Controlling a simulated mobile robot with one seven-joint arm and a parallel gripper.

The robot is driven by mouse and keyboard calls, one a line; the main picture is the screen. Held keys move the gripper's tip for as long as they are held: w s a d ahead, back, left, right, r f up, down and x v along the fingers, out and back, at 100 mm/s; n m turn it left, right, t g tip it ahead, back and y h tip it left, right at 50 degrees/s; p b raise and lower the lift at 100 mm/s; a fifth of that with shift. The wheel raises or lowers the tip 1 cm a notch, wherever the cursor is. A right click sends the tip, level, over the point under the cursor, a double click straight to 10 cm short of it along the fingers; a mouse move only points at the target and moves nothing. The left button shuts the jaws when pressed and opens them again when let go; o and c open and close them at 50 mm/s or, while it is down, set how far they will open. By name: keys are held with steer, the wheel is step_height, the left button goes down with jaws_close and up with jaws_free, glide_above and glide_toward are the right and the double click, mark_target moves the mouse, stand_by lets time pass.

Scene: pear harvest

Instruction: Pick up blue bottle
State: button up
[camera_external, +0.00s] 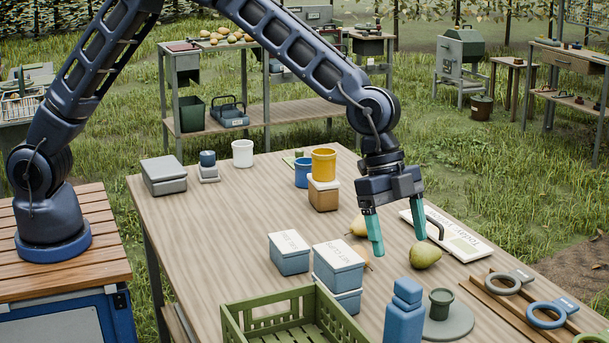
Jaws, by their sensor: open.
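A blue bottle (404,318) with a stepped cap stands upright at the front edge of the wooden table (220,240). Its lower part is cut off by the picture edge. My gripper (397,238) is open and empty, with its teal fingers pointing down. It is above the table, behind the bottle in the picture and apart from it.
A green crate (236,325) is at the front left of the bottle. A grey disc (458,322) with a dark green cup (440,303) is close on its right. Blue boxes (339,268) stand behind left. Ring-handled tools (548,314) lie at right. The table's left middle is clear.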

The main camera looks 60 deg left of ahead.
mark_target(408, 282)
steer(key=x, duration=1.2)
steer(key=shift+s+d+r, duration=0.15)
steer(key=shift+s+d, duration=0.05)
steer(key=shift+d, duration=0.05)
jaws_close()
steer(key=shift+r, duration=0.15)
